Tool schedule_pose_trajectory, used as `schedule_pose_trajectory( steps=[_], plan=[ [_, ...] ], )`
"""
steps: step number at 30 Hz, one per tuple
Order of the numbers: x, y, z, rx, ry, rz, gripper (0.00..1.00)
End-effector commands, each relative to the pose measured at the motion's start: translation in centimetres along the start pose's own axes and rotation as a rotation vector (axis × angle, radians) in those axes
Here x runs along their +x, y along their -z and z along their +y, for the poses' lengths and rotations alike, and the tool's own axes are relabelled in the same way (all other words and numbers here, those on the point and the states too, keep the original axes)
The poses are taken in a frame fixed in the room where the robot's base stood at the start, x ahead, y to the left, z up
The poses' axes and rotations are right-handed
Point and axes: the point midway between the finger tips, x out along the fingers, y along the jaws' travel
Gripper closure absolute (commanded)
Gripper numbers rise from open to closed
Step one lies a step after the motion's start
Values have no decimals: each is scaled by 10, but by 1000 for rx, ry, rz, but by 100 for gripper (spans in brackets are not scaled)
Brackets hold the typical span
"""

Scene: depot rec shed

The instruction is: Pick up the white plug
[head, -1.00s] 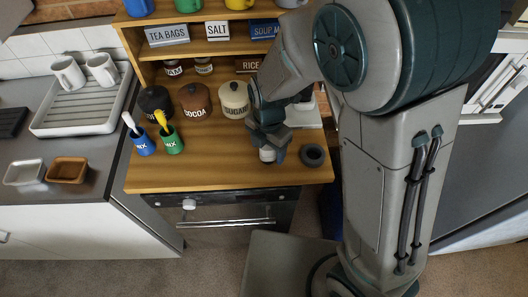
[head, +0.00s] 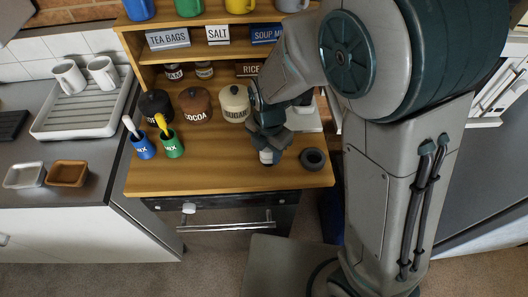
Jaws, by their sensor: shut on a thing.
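The white plug (head: 266,157) is a small pale piece at the tip of my gripper (head: 267,151), above the front right of the wooden counter. My gripper is shut on it and points down. The dark fingers and wrist hide most of the plug. I cannot tell whether its lower end touches the counter.
A dark round ring (head: 313,159) lies just right of my gripper. Sugar (head: 234,104) and cocoa (head: 195,105) jars stand behind, with blue (head: 143,148) and green (head: 172,146) tool-holding cups to the left. The counter's front middle is clear.

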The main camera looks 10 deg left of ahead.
Motion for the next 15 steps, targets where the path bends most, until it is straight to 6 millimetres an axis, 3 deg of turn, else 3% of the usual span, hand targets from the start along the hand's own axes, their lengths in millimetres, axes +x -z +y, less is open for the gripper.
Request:
schedule_pose_trajectory(
  steps=[6, 15],
  plan=[
    [-34, -1, 1, 1, -7, -4, 81],
    [-72, -38, -59, 8, -5, -3, 81]
  ],
)
